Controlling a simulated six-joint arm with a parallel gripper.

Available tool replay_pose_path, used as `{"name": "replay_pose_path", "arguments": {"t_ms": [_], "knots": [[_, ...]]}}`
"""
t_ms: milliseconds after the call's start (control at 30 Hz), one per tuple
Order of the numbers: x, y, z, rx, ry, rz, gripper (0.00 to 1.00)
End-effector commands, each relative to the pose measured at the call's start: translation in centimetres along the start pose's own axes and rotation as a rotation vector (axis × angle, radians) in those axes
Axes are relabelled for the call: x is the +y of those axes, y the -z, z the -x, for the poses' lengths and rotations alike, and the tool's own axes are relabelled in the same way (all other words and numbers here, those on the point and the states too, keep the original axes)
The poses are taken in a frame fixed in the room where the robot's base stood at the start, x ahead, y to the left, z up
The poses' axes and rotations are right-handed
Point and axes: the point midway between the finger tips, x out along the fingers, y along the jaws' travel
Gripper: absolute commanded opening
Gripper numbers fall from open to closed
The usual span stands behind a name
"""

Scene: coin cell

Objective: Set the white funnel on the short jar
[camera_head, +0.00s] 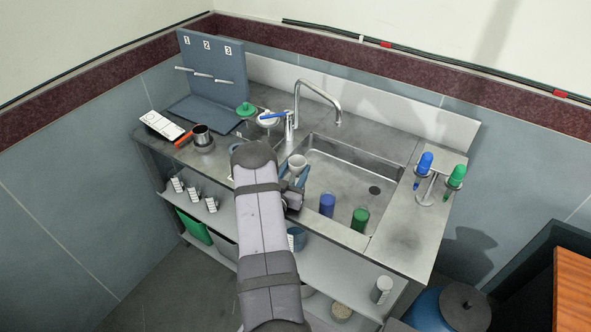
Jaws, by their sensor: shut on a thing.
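My gripper (294,176) is over the left edge of the sink, its blue fingers on either side of a pale, round-topped thing. This looks like the white funnel (297,161), held with its wide end up; its lower part is hidden by the gripper. A blue-grey round thing (236,148) shows just behind my arm, mostly hidden.
A green funnel-like thing (245,110) stands on the back left counter. A metal cup (202,135) is at the left. The tap (298,98) rises behind the gripper. Blue (327,205) and green (360,219) containers stand in the sink (352,165). The right counter's front is clear.

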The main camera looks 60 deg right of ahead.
Motion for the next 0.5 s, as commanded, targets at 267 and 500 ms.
{"name": "replay_pose_path", "arguments": {"t_ms": [267,500], "knots": [[-0.01,-0.09,-0.01,0.0,0.0,0.0,0.5],[-0.01,-0.04,0.0,0.0,0.0,0.0,0.64]]}}
